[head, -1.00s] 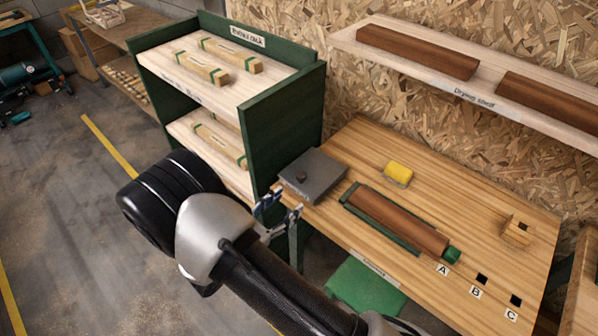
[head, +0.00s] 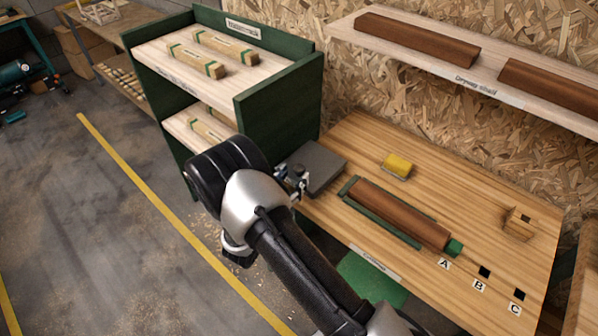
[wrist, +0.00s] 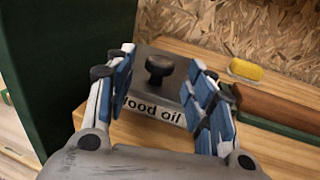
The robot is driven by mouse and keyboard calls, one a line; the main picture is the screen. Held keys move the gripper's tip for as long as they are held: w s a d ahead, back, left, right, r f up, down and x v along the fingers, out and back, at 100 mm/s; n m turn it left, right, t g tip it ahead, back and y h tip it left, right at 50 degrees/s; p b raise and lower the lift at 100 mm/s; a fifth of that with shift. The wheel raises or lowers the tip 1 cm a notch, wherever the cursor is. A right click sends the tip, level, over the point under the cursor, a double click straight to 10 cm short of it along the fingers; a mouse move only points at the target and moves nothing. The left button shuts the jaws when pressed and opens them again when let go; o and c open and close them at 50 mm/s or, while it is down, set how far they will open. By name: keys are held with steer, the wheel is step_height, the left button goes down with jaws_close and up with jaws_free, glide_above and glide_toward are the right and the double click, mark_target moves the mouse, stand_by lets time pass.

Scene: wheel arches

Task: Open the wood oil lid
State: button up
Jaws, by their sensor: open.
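The wood oil box is a grey container with a flat grey lid (head: 318,166) at the left end of the bench. In the wrist view the lid (wrist: 183,82) carries a round dark knob (wrist: 159,68), and its front label (wrist: 155,108) reads "Wood oil", partly covered by a finger. My gripper (wrist: 162,92) is open, with its blue-padded fingers on either side of the knob in the picture. They do not appear to touch it. In the head view my gripper (head: 290,183) is at the box's near left edge, and my arm hides part of the box.
The green rack (head: 285,112) stands close on the left. A yellow sponge (head: 397,165) lies behind a brown wooden piece in a green holder (head: 385,224). Holes marked A, B and C are at the right. The bench (head: 455,190) is clear between them.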

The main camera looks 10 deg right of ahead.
mark_target(296, 174)
steer(key=shift+b+x, duration=0.35)
steer(key=shift+x, duration=1.9)
jaws_close()
